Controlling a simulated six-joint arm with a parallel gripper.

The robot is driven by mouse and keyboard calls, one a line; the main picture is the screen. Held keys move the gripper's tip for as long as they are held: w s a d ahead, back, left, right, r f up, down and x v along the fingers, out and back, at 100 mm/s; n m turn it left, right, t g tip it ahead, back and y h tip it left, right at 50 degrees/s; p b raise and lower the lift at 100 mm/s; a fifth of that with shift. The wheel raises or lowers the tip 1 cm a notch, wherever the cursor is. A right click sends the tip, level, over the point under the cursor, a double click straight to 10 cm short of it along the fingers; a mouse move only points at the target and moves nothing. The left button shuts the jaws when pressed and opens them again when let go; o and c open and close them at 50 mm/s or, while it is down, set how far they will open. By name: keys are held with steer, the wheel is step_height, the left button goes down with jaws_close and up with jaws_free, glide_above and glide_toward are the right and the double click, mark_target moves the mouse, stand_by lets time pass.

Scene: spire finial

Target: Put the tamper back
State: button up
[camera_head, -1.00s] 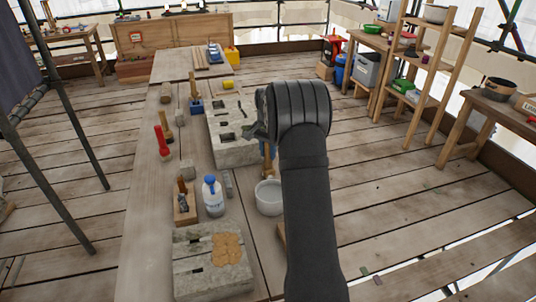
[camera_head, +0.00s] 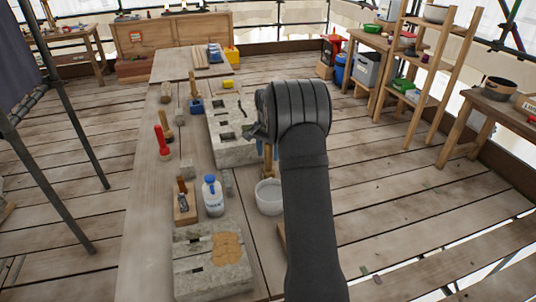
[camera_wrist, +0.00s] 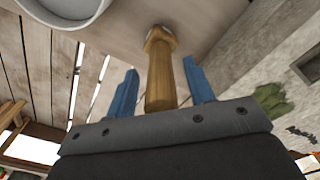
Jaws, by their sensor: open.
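In the wrist view the tool (camera_wrist: 160,80) lies between the blue fingers of my gripper (camera_wrist: 159,72), with a gap on each side. My gripper (camera_head: 267,152) is open around it in the head view too. The tool's far end is wider and rests at the bench surface. My wrist hides part of the area above it.
A white bottle with a blue cap (camera_head: 213,196) and a wooden block with a tool in it (camera_head: 184,203) stand left of the bowl. A red-handled tool (camera_head: 162,142) is farther back. A stone block with a tan patch (camera_head: 211,265) lies in front. The bench's left strip is clear.

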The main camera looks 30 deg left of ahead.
step_height(320, 180, up, 11)
steer(key=shift+s+r, duration=0.15)
stand_by(0.4)
step_height(320, 180, down, 12)
steer(key=shift+r, duration=1.85)
steer(key=shift+f, duration=0.1)
steer(key=shift+r, duration=4.15)
steer(key=shift+f, duration=0.8)
steer(key=shift+r, duration=0.1)
